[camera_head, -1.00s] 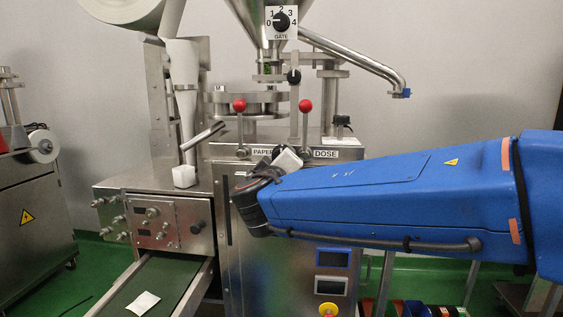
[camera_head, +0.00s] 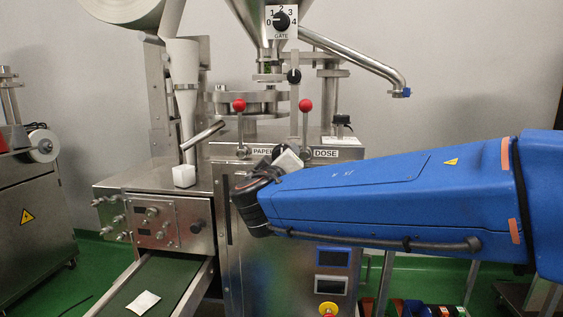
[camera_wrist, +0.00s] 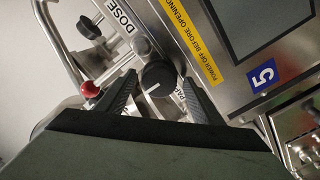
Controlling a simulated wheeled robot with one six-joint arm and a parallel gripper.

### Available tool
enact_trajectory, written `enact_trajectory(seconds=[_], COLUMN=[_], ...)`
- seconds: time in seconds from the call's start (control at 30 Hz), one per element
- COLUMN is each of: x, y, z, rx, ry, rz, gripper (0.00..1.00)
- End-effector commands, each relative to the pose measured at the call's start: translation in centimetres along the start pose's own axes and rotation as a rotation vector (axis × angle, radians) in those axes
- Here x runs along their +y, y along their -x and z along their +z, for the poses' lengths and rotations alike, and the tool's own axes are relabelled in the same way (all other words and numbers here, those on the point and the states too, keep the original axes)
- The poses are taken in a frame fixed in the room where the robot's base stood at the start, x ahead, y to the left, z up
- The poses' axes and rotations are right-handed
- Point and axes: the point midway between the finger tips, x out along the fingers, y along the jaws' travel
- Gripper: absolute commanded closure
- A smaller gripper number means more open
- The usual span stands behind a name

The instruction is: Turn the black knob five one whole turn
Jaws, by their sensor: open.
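My gripper (camera_wrist: 160,83) is open, with one ribbed finger on each side of the knob. Whether the fingers touch it I cannot tell.
A red ball-topped lever (camera_wrist: 90,89) stands close left of my gripper; two such levers (camera_head: 239,106) (camera_head: 305,106) show in the head view. Another black knob (camera_head: 282,21) is on the GATE dial. A green conveyor (camera_head: 152,285) holds a teabag packet (camera_head: 143,302).

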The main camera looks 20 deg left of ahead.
Motion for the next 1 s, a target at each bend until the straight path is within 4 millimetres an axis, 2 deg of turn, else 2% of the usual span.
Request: enact_trajectory(seconds=[0.13, 0.27, 0.7, 1.0], x=[0.0, 0.0, 0.0, -0.1], y=[0.5, 2.1, 10.6, 15.3], z=[-0.1, -0.1, -0.1, 0.0], rx=[0.001, 0.002, 0.003, 0.001], ry=[0.0, -0.001, -0.001, -0.001], rz=[0.0, -0.001, -0.002, -0.002], gripper=[0.39, 0.39, 0.39, 0.39])
